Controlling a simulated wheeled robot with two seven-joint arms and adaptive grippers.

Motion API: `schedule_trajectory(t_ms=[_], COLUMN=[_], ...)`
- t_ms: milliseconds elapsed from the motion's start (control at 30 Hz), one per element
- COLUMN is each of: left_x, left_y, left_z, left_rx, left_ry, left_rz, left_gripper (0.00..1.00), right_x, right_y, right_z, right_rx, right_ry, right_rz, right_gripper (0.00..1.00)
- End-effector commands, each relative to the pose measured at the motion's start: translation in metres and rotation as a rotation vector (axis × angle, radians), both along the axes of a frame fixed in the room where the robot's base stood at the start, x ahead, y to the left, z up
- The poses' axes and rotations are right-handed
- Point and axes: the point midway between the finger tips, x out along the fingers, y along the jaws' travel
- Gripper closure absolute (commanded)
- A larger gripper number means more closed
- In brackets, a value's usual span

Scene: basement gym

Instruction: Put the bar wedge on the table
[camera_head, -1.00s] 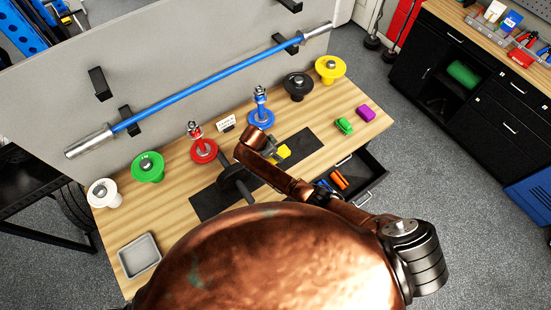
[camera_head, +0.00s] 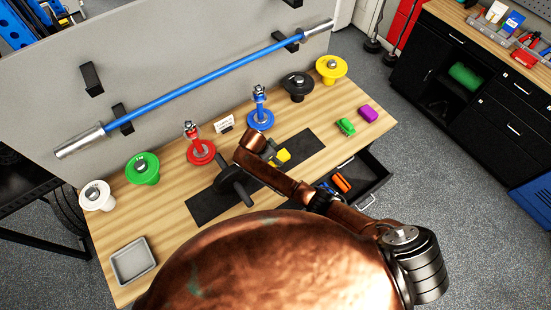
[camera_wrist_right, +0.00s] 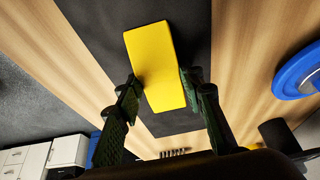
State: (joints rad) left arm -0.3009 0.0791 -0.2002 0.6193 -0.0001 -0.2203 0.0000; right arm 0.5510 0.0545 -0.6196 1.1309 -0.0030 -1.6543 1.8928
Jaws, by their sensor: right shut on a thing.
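The yellow bar wedge (camera_head: 283,156) is at the dark mat on the wooden table (camera_head: 180,215), and it also shows in the right wrist view (camera_wrist_right: 155,60). My right gripper (camera_head: 272,153) is at the wedge, partly hidden by its own copper wrist. In the right wrist view its two dark fingers (camera_wrist_right: 160,82) are on either side of the yellow block, shut on it. The dark mat lies behind the block. I cannot tell whether the wedge touches the mat or is just above it.
A dark mat (camera_head: 208,203) carries a black bar piece with a disc (camera_head: 235,182). Red (camera_head: 201,152) and blue (camera_head: 260,119) plate stands are behind it. Green (camera_head: 345,126) and purple (camera_head: 368,113) blocks lie right. An open drawer (camera_head: 365,180) juts out. A grey tray (camera_head: 133,261) sits front left.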

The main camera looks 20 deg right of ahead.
Motion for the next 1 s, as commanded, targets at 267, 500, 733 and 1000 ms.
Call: schedule_trajectory(t_ms=[267,500,733,1000], left_x=[0.001,0.001,0.002,0.002], left_y=[0.000,0.000,0.001,0.001], left_z=[-0.001,-0.001,-0.001,-0.010], left_rx=[0.000,0.001,0.001,0.002], left_ry=[-0.001,-0.001,-0.002,-0.002], left_rz=[0.000,0.000,-0.001,-0.001], left_gripper=[0.60,0.60,0.60,0.60], right_x=[0.000,0.000,-0.001,-0.008], right_y=[0.000,0.000,0.005,0.026], right_z=[-0.002,-0.002,0.010,0.060], right_rx=[0.001,0.000,0.003,0.005], right_ry=[0.001,0.001,-0.001,-0.002], right_rz=[0.000,0.000,0.001,0.000], right_gripper=[0.49,0.47,0.47,0.47])
